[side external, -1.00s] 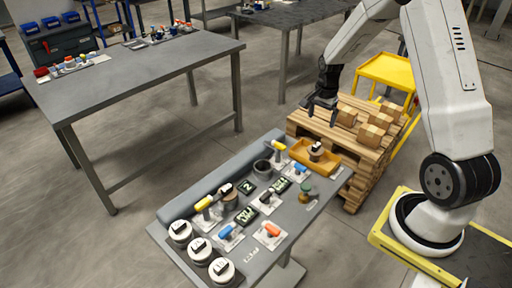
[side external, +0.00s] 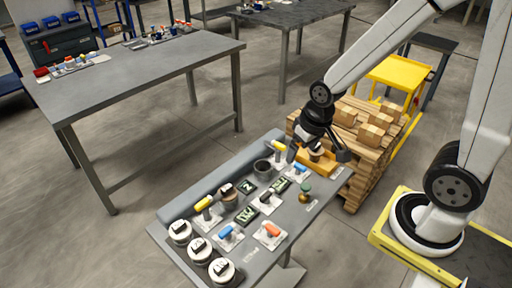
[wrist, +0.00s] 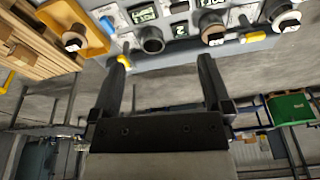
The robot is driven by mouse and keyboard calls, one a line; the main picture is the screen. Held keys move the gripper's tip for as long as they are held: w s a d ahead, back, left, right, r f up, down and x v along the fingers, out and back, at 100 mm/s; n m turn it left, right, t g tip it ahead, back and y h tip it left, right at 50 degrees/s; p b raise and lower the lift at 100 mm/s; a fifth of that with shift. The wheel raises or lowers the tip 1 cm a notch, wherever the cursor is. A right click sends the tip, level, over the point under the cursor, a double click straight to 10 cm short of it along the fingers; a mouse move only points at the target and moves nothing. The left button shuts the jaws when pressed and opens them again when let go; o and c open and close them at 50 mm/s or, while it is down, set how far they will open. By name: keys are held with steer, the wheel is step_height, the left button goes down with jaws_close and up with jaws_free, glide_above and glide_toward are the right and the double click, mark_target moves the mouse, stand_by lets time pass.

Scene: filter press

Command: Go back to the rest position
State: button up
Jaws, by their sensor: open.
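My gripper (side external: 316,152) is open, with its fingers spread near the far right end of the work table (side external: 325,197). It overlaps the orange tray (side external: 313,168) in the side view; I cannot tell its exact height above it. In the wrist view both fingers of my gripper (wrist: 164,60) are apart, with nothing between them. A dark cup (wrist: 150,40) stands beyond the fingertips. No marked rest position is visible.
A wooden pallet stack with boxes (side external: 369,134) and a yellow cart (side external: 391,72) stand behind. A grey table (side external: 140,75) is at left.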

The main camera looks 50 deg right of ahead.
steer(key=shift+s+a+n, duration=0.8)
stand_by(0.7)
